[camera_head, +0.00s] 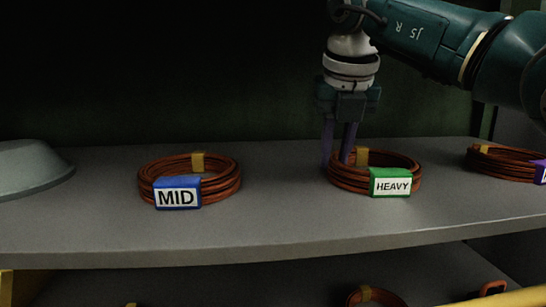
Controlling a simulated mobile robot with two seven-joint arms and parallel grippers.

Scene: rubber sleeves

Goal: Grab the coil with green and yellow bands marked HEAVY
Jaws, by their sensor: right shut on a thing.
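The coil marked HEAVY (347,184) is a ring of reddish-brown cable lying flat on the grey shelf. It has a green band with a white HEAVY label (390,182) at the front and a yellow band (362,156) at the back. My right gripper (338,160) points down at the coil's left side, with one finger outside the ring and one inside. It is shut on the coil's left side, which rests on or very near the shelf. My left gripper is not in view.
A coil with a blue MID label (178,192) lies to the left on the shelf (270,225). Another coil (498,165) with a purple label lies at the right edge. A grey bowl-like object (30,168) stands far left. More coils (375,296) show on a lower shelf.

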